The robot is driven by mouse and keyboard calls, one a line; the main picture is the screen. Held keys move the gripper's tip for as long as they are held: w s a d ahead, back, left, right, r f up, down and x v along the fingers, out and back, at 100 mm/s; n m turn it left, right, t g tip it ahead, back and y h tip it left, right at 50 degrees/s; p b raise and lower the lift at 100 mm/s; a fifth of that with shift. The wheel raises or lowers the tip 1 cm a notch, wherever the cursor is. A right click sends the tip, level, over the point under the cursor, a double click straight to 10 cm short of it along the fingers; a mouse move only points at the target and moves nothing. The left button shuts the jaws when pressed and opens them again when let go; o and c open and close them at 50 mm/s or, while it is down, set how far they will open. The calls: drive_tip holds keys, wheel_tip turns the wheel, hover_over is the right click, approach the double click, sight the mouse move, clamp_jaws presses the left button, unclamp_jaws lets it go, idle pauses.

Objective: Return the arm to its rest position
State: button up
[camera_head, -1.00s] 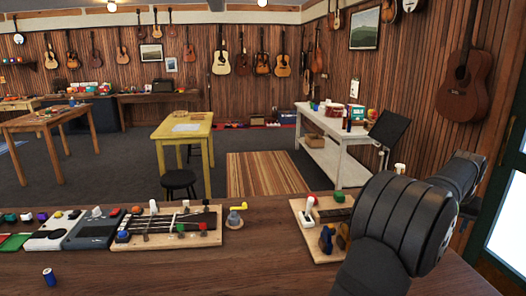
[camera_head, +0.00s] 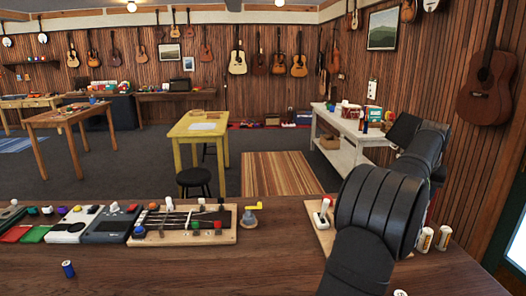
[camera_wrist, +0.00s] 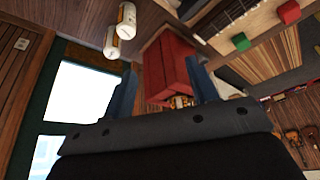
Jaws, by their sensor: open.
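My dark, ribbed arm (camera_head: 375,205) rises at the right of the head view, over the wooden bench. My gripper's end is not clear there. In the wrist view my gripper (camera_wrist: 165,88) is open, with a blue-grey finger on each side. A red block-like thing (camera_wrist: 170,65) shows between the fingers. I cannot tell how far beyond them it is, and no grip on it shows.
A second board (camera_head: 320,222) is partly behind my arm. White cans (camera_head: 426,240) stand right of it.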

drive_tip(key=w+a+n+y, duration=0.1)
drive_tip(key=w+a+n, duration=0.1)
drive_tip(key=w+a, duration=0.6)
drive_tip(key=w+a+n, duration=0.3)
drive_tip(key=w+a, duration=0.6)
drive_tip(key=a, duration=0.8)
drive_tip(key=shift+w+t+y, duration=0.2)
drive_tip(key=shift+t+y, duration=0.2)
drive_tip(key=shift+o, duration=0.4)
drive_tip(key=shift+d, duration=0.1)
